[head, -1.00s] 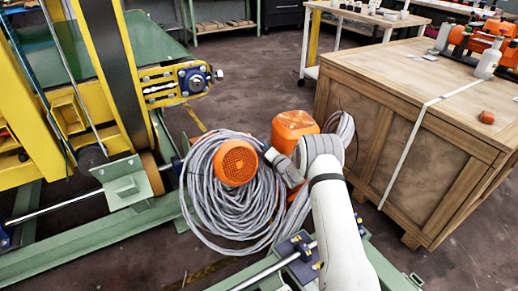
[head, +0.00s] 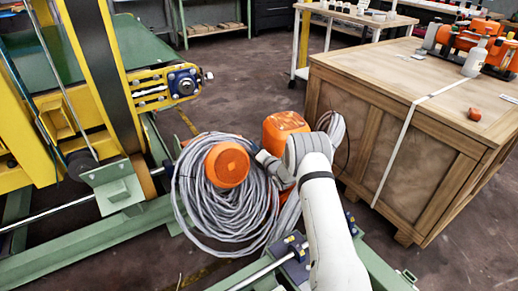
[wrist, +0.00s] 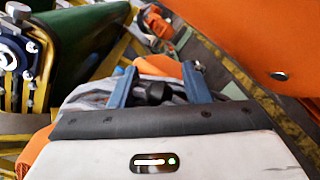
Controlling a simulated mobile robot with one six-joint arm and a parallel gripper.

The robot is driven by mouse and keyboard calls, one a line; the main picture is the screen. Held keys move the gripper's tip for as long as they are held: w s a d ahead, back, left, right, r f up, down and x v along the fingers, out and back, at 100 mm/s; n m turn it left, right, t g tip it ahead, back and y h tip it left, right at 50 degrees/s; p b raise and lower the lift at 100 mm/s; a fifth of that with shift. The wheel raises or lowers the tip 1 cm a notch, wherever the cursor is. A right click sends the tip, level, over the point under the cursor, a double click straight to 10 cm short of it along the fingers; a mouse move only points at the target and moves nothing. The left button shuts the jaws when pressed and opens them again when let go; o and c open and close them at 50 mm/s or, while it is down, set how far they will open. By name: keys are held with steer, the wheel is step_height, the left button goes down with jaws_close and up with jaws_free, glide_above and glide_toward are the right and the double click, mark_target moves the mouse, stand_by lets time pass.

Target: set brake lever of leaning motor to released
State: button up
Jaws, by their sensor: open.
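An orange motor with a round end cover (head: 227,164) sits tilted among coiled grey cable in the head view. A boxy orange housing (head: 285,130) stands just right of it, partly behind my arm. I cannot tell which is the leaning motor. My gripper (wrist: 158,72) is open in the wrist view, its two blue fingers apart. Small dark parts (wrist: 156,92) show between the fingers; I cannot tell what they are. A large orange surface (wrist: 270,40) with a bolt fills the wrist view's upper right. I cannot make out the brake lever.
The grey cable coil (head: 215,225) lies around the motor. A wooden crate (head: 395,140) with a white strap stands close on the right. A yellow and green conveyor frame (head: 95,90) is on the left. Open floor (head: 250,80) shows behind.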

steer(key=p+v, duration=0.2)
steer(key=v, duration=0.5)
steer(key=shift+s+d, duration=0.2)
steer(key=shift+s, duration=0.1)
